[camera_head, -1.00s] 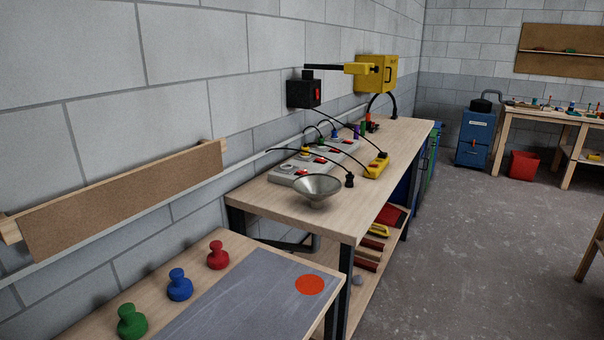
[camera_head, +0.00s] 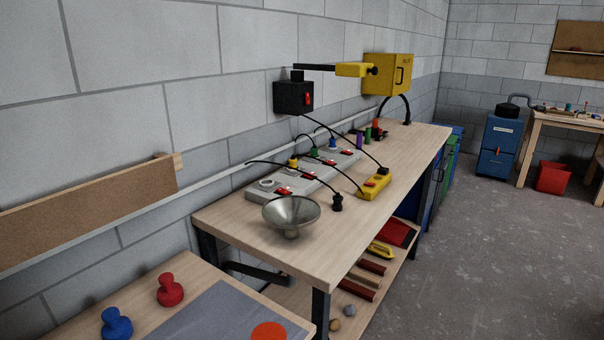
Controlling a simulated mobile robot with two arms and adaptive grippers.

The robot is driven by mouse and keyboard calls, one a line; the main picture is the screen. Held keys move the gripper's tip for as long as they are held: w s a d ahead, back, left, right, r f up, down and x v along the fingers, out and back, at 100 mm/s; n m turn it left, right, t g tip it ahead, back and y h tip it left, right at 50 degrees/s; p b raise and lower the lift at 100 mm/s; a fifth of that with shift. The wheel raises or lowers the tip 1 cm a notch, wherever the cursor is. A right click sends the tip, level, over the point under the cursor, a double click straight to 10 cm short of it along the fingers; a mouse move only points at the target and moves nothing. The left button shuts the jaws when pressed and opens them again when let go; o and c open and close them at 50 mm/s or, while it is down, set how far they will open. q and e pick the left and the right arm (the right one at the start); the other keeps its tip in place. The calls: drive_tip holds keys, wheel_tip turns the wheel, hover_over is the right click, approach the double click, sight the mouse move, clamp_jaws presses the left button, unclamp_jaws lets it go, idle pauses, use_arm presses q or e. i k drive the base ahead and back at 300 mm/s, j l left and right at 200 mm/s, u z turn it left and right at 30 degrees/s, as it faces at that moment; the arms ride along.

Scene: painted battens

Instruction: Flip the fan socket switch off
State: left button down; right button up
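A grey socket strip (camera_head: 318,178) lies along the wall side of the wooden workbench (camera_head: 340,235). It has several red switches (camera_head: 284,190) and several coloured plugs in it, among them a yellow plug (camera_head: 293,162), a green plug (camera_head: 314,152) and a blue plug (camera_head: 333,142). A yellow power strip (camera_head: 373,186) with a red switch lies nearer the bench front. A black wall box (camera_head: 293,97) has a red switch (camera_head: 308,98) on its right face. I cannot tell which switch belongs to the fan. Neither of my grippers is in view.
A metal funnel-shaped bowl (camera_head: 291,213) and a loose black plug (camera_head: 337,202) are on the bench. Red and blue knobs stand on the near table (camera_head: 215,277). The floor (camera_head: 480,260) to the right is clear.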

sight(284, 191)
drive_tip(key=i+l, duration=1.1)
drive_tip(key=l, duration=0.15)
